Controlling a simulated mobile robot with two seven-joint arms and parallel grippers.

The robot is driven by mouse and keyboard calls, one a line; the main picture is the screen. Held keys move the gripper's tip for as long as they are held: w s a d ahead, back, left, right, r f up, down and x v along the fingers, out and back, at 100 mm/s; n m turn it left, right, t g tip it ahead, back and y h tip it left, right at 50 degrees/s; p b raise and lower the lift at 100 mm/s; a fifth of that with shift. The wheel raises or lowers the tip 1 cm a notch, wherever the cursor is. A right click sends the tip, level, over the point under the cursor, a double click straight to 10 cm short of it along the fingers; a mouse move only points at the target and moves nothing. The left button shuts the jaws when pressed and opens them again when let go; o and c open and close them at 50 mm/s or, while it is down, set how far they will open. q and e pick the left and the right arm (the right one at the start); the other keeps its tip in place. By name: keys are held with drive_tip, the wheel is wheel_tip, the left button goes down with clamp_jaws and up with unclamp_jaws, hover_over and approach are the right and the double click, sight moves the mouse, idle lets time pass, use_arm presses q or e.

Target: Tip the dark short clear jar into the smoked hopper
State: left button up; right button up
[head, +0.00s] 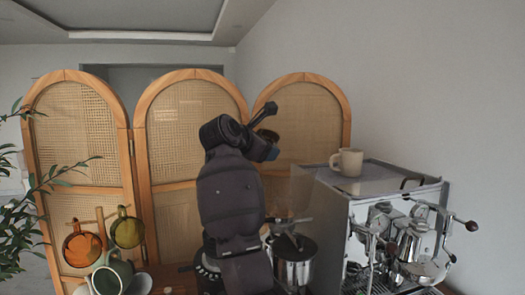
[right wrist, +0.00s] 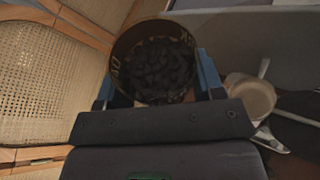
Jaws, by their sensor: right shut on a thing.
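My right gripper (head: 266,146) is raised in the middle of the head view, in front of the rattan screen. It is shut on the short clear jar (head: 268,135), mostly hidden behind the gripper. In the right wrist view the jar (right wrist: 122,70) sits between the blue fingers, its round mouth facing the camera and dark beans inside. A see-through smoky shape, seemingly the smoked hopper (head: 301,188), stands below and right of the gripper, left of the coffee machine. My arm hides part of that area. My left gripper is not in view.
The coffee machine (head: 340,225) stands at the right with a cream mug (head: 348,162) on top. A metal pot-like container (head: 293,268) is low in the middle. Amber (head: 82,246) and olive (head: 127,232) cups hang at the left. A plant (head: 30,200) is at the left edge.

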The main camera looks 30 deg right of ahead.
drive_tip(key=shift+s+m+t+b, duration=0.15)
drive_tip(key=shift+m+t+b, duration=0.15)
drive_tip(key=shift+b, duration=0.25)
drive_tip(key=shift+s+f+m+b, duration=0.1)
drive_tip(key=shift+s+m+b, duration=0.15)
drive_tip(key=shift+b, duration=0.25)
drive_tip(key=shift+s+d+f+m+t+b, duration=0.1)
drive_tip(key=shift+s+f+m+t+b, duration=0.35)
drive_tip(key=shift+b, duration=0.45)
